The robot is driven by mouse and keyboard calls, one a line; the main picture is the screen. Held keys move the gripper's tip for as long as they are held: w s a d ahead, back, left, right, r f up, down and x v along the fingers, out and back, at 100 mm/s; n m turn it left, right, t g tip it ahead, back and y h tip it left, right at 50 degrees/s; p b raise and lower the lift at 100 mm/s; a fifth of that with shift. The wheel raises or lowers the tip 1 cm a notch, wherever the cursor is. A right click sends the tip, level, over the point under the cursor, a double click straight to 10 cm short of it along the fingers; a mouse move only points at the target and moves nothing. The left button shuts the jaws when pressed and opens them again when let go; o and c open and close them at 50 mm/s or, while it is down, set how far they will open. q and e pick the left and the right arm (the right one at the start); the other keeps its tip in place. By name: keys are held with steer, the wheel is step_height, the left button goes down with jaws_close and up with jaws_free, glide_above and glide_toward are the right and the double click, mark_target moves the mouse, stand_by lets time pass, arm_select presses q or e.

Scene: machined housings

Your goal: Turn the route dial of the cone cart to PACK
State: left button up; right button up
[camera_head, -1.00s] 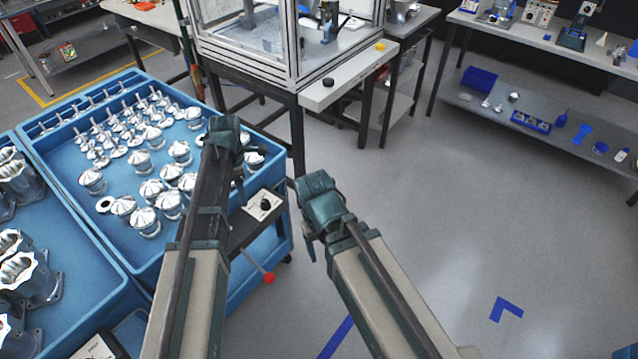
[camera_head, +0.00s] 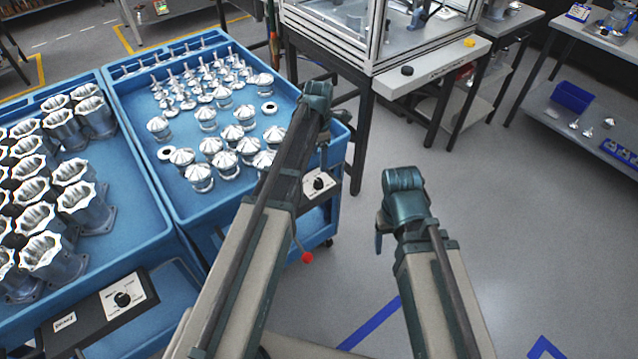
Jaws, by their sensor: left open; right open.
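The cone cart is the blue tray cart (camera_head: 133,117) bearing silvery cones and stemmed parts, left of centre. Its route dial (camera_head: 318,183) is a black knob on a white plate at the cart's near right end; the plate's lettering is too small to read. My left gripper (camera_head: 323,150) is open and appears above the dial in the picture, apart from the knob. My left arm crosses in front of the cart's near right part and hides some of it. My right gripper (camera_head: 381,232) is open and empty, over the floor right of the cart.
A second blue cart (camera_head: 150,215) with fluted housings stands at left, with its own black dial (camera_head: 122,299) on a white plate. A red ball (camera_head: 307,257) shows below the cone cart's panel. A framed enclosure's table (camera_head: 385,75) stands behind. Floor at right is clear.

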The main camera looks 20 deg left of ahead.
mark_target(319, 180)
arm_select(q)
step_height(319, 180, down, 10)
steer(key=b, duration=0.9)
steer(key=shift+f, duration=0.15)
jaws_close()
